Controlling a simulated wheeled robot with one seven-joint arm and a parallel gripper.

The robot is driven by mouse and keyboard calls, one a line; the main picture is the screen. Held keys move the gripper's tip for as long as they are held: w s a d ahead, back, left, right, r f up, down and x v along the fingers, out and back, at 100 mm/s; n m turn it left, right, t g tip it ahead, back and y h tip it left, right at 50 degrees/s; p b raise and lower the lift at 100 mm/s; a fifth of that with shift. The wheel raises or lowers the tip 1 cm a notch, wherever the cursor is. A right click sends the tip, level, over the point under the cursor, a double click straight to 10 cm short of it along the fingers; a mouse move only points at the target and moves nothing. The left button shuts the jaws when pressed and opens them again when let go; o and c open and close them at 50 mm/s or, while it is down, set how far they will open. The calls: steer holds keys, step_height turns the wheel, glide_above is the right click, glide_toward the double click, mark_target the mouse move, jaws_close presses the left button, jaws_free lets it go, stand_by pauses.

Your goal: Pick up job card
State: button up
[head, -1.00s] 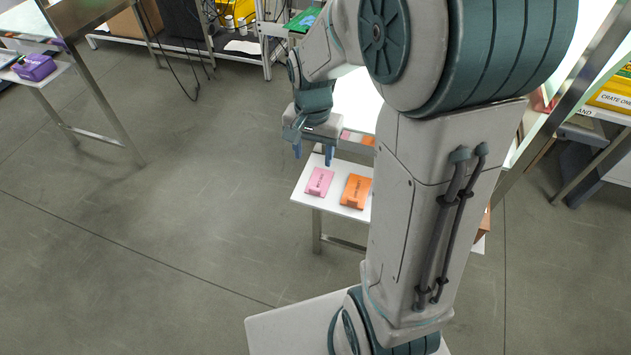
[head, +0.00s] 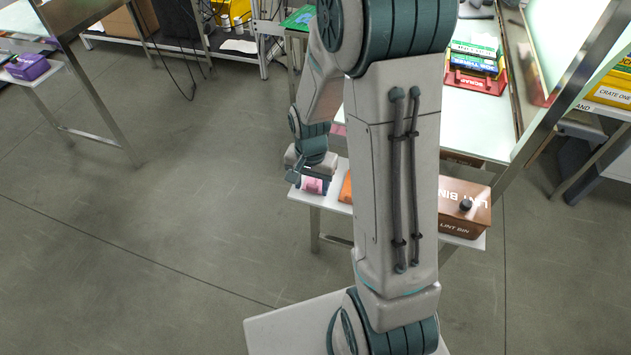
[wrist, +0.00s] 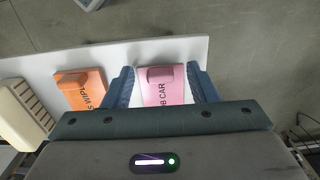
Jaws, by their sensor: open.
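The job card is a pink block with dark lettering, partly read as "OB CAR", and a raised pink tab. In the wrist view the job card (wrist: 166,88) lies on a white shelf (wrist: 190,50), between the two blue fingers of my gripper (wrist: 161,82). The fingers are open, one on each side of it; I cannot tell whether they touch it.
An orange block (wrist: 82,90) lies on the shelf left of the job card in the wrist view, with a cream ribbed object (wrist: 22,112) beyond it. In the head view a brown lint bin (head: 465,208) stands at the shelf's right. Open floor lies to the left.

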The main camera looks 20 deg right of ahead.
steer(key=c, duration=1)
steer(key=shift+c, duration=0.2)
